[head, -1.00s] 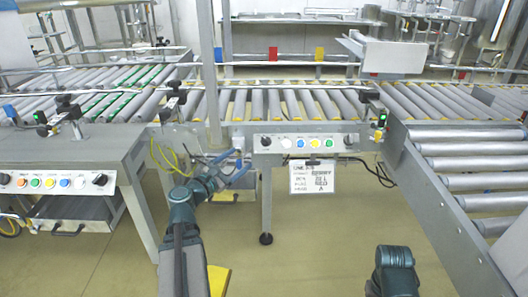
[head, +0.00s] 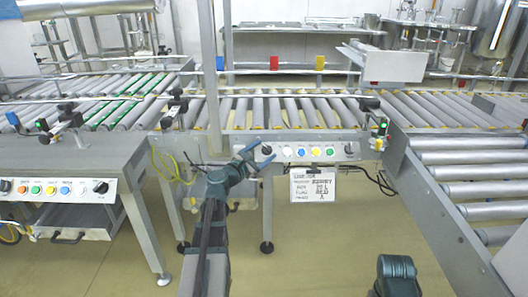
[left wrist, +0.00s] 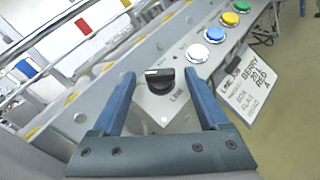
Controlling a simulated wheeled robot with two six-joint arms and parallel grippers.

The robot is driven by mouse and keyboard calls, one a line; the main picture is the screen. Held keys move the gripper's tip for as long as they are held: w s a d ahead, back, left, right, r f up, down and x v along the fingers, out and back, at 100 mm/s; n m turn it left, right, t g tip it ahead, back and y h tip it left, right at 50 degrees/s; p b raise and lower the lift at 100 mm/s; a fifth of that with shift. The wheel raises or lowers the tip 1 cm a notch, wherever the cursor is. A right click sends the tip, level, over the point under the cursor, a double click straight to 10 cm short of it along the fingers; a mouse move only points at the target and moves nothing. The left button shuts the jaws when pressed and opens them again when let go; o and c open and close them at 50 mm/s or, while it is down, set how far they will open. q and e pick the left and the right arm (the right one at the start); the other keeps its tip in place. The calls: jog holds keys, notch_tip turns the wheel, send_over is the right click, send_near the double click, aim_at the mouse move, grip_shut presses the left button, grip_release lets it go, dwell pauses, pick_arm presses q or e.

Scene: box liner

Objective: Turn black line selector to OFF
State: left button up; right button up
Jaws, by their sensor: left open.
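The black line selector (head: 266,149) is a round black knob at the left end of the panel on the middle conveyor. In the left wrist view the knob (left wrist: 160,79) shows a white mark on its upper-left side, with a partly visible "LINE" label below it. My left gripper (head: 252,160) is open at the panel. In the left wrist view its blue fingers stand on either side of the knob, with gaps between, not gripping it. Whether the fingertips reach the knob's depth I cannot tell. My right gripper does not show; only part of my right arm is at the bottom.
White, blue, yellow and green buttons (head: 330,151) run right of the knob, with another black knob (head: 349,148) at the panel's far end. A white sign (head: 313,185) hangs below. A second panel (head: 58,187) sits on the left table. Rollers lie behind.

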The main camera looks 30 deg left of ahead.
pick_arm(q)
jog(key=shift+w, duration=0.35)
grip_shut()
jog(key=shift+r, duration=0.1)
